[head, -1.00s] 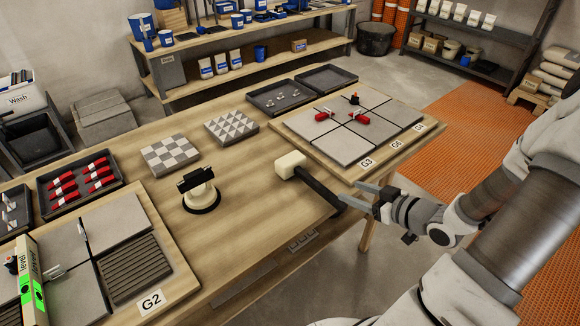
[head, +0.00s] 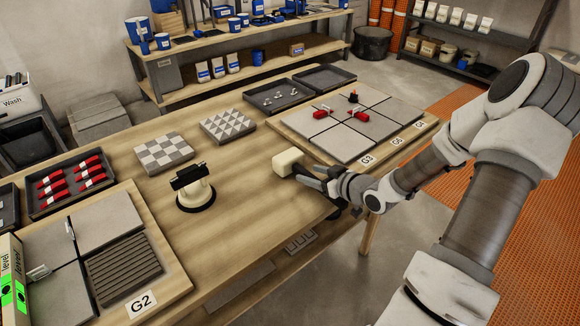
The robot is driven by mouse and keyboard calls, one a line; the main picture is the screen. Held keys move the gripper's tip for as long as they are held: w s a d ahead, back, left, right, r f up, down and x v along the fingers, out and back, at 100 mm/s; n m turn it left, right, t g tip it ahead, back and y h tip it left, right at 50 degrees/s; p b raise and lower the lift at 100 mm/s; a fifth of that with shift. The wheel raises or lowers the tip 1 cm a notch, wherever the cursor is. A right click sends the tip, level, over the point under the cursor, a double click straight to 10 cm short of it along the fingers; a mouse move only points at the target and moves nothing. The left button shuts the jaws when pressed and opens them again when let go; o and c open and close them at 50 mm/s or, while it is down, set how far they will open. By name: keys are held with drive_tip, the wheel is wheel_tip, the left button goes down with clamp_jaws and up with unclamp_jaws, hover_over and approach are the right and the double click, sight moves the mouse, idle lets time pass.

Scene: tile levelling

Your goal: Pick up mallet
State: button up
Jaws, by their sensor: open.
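The mallet (head: 287,162) lies on the wooden table near its right front edge, with its cream block head toward the table's middle. Its dark handle is mostly hidden behind my gripper and wrist. My gripper (head: 305,172) is open, with its fingers at the handle close behind the head. I cannot tell whether the fingers straddle the handle or touch it.
A tile board (head: 372,153) with red clips lies just beyond the mallet. A cream suction-cup tool (head: 194,190) stands to the left. A second tile board (head: 180,290) with a green level (head: 12,285) is at the front left. Bare tabletop (head: 255,215) lies between.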

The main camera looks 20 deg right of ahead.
drive_tip(key=shift+w+a+f, duration=0.15)
drive_tip(key=shift+w+f, duration=0.05)
drive_tip(key=shift+w, duration=0.25)
clamp_jaws()
drive_tip(key=shift+r, duration=0.1)
idle(1.0)
